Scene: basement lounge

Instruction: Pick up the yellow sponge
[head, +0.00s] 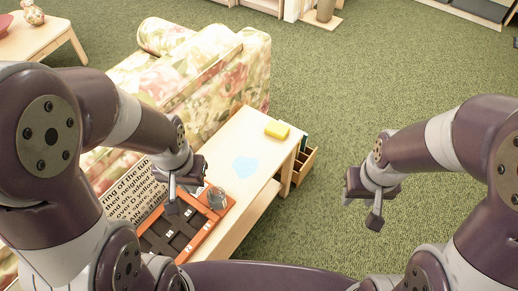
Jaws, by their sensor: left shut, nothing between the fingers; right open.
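The yellow sponge (277,129) lies on the light wooden table (262,158), near its far right end. My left gripper (181,202) is over the near part of the table, above the dark tray, to the left of and nearer than the sponge. It is shut and empty. My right gripper (360,212) is open and empty over the green carpet, to the right of the table and apart from the sponge. Nothing covers the sponge.
A floral sofa (205,75) stands behind. A wooden box (303,163) adjoins the table end. Carpet at right is clear.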

